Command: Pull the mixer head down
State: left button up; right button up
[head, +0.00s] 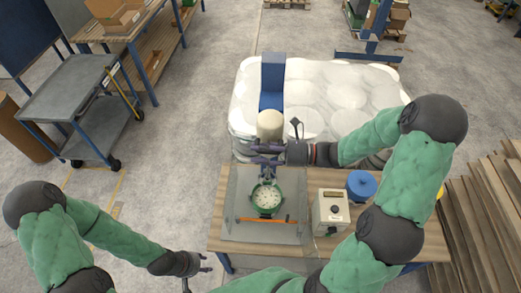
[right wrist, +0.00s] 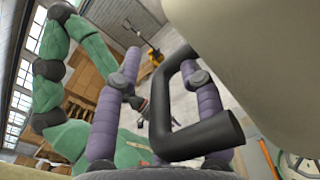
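The mixer has a blue column (head: 272,78) and a cream rounded head (head: 270,122) at the back of the wooden table. The head also fills the upper right of the right wrist view (right wrist: 255,50). A bent black handle (right wrist: 195,138) shows there beside the head. My right gripper (head: 263,154) is open just in front of the head; its purple fingers (right wrist: 158,95) are apart, with the handle between them and overlapping the right finger. I cannot tell whether they touch. My left gripper (head: 197,272) appears open and empty, low beside the table's left edge.
A green bowl (head: 266,198) with pale contents sits on a grey sheet below the right gripper, an orange-handled tool (head: 267,220) in front. A control box (head: 332,210) and blue pot (head: 361,186) stand to the right. White wrapped goods (head: 340,90) lie behind.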

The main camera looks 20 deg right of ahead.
grip_shut()
notch_tip(320, 180, down, 24)
jog(key=b, duration=1.3)
jog(key=shift+f, duration=0.25)
jog(key=shift+s, duration=0.1)
jog(key=shift+c, duration=0.8)
grip_release()
jog(key=shift+f, duration=0.1)
jog(key=shift+o, duration=0.8)
